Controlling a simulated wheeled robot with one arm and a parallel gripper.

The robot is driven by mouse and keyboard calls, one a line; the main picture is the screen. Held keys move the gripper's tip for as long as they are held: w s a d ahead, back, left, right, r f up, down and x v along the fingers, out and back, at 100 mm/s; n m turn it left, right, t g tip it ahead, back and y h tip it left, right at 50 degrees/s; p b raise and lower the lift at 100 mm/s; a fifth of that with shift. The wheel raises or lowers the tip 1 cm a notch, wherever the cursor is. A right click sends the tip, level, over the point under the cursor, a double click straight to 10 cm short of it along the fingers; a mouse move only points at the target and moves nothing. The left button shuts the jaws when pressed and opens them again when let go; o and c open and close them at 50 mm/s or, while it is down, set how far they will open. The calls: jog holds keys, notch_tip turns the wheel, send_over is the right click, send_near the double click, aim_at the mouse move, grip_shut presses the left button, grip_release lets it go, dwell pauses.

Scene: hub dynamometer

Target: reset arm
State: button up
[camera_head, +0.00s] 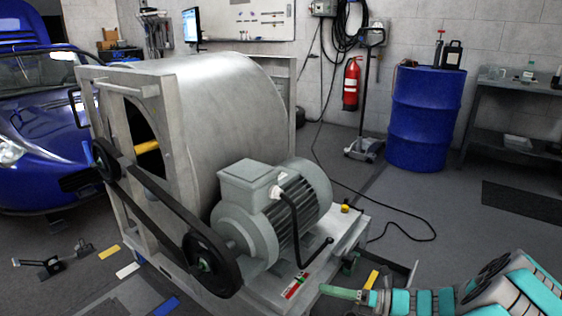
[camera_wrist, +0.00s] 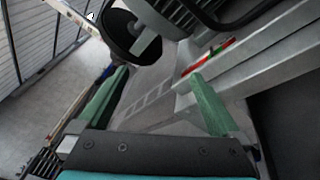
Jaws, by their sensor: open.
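My arm comes in from the lower right of the head view, with my gripper (camera_head: 330,290) at its end, low beside the front right corner of the dynamometer's base. In the wrist view my gripper (camera_wrist: 158,80) shows two green fingers spread wide apart, with nothing between them. A grey electric motor (camera_head: 268,215) sits on the base, with a black pulley (camera_head: 212,262) at its front. The pulley (camera_wrist: 135,38) is also at the top of the wrist view, beyond the fingers.
A large metal drum housing (camera_head: 215,105) stands behind the motor. A small red and green part (camera_head: 295,286) is on the base near my gripper. A blue barrel (camera_head: 425,115), a workbench (camera_head: 520,95) and a blue car (camera_head: 40,150) stand around. A black cable (camera_head: 405,222) lies across the floor.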

jog(key=s+a+r+n+g+h, duration=0.2)
jog(key=s+a+r+n+g, duration=0.35)
jog(key=s+n, duration=0.35)
jog(key=s+a+r+n+g+h, duration=0.35)
jog(key=s+a+r+n, duration=0.25)
jog(key=s+n, duration=0.2)
jog(key=s+d+r+n+h, duration=0.1)
jog(key=s+d+n+h, duration=0.4)
jog(key=s, duration=0.4)
jog(key=s+d+r+n+t+h, duration=0.1)
jog(key=s+d+r+n+h, duration=0.1)
jog(key=s+d+n+h, duration=0.4)
jog(key=s+d+n, duration=0.2)
jog(key=s+n, duration=0.2)
jog(key=shift+n+t, duration=0.3)
